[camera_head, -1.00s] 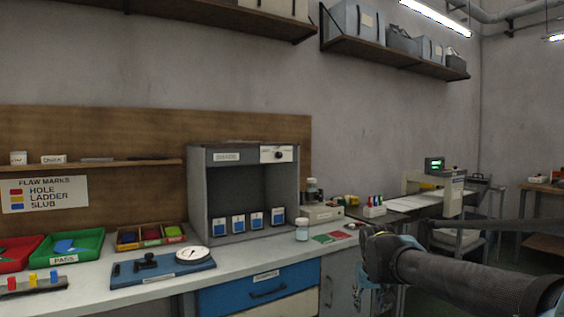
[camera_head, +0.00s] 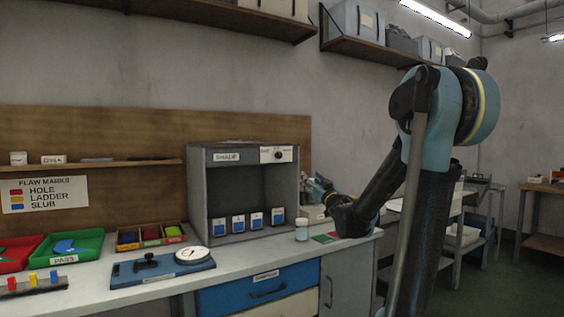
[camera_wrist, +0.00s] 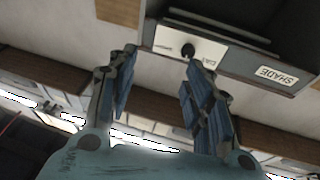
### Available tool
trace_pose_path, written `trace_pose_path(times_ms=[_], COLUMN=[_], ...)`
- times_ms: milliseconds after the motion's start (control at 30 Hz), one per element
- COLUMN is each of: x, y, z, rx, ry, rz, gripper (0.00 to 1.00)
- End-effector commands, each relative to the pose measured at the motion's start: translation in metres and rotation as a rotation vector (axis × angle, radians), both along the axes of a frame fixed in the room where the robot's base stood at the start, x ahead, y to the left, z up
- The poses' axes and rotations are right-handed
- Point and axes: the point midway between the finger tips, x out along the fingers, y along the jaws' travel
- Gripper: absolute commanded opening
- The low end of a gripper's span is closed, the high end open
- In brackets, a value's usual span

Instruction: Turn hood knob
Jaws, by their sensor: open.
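The hood is a grey open-fronted box (camera_head: 196,190) on the bench. A white panel (camera_head: 266,156) at its top right carries a small black knob (camera_head: 278,155). In the wrist view the knob (camera_wrist: 188,49) shows on the white panel, upside down, beyond and between the fingers. My gripper (camera_wrist: 155,75) is open and empty, its two blue-padded fingers apart and not touching the knob. In the head view my gripper (camera_head: 318,186) is at the right side of the hood, lower than the knob.
Several blue-and-white blocks (camera_head: 238,223) stand inside the hood. A small jar (camera_head: 302,230) stands on the bench in front of my arm.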

Motion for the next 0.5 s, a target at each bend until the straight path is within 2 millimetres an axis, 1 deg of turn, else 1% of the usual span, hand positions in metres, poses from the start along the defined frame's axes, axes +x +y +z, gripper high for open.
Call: trace_pose_path(times_ms=[33, 100, 167, 267, 367, 500], x=[0.001, 0.000, -0.001, -0.001, 0.002, 0.016], y=[0.012, 0.025, 0.033, 0.040, 0.045, 0.054], z=[0.004, 0.008, 0.010, 0.012, 0.014, 0.021], rx=[0.004, 0.008, 0.010, 0.015, 0.015, 0.014], ry=[-0.030, -0.060, -0.080, -0.095, -0.099, -0.099], rz=[0.044, 0.095, 0.128, 0.159, 0.167, 0.167], gripper=[0.46, 0.46, 0.46, 0.46, 0.46, 0.46])
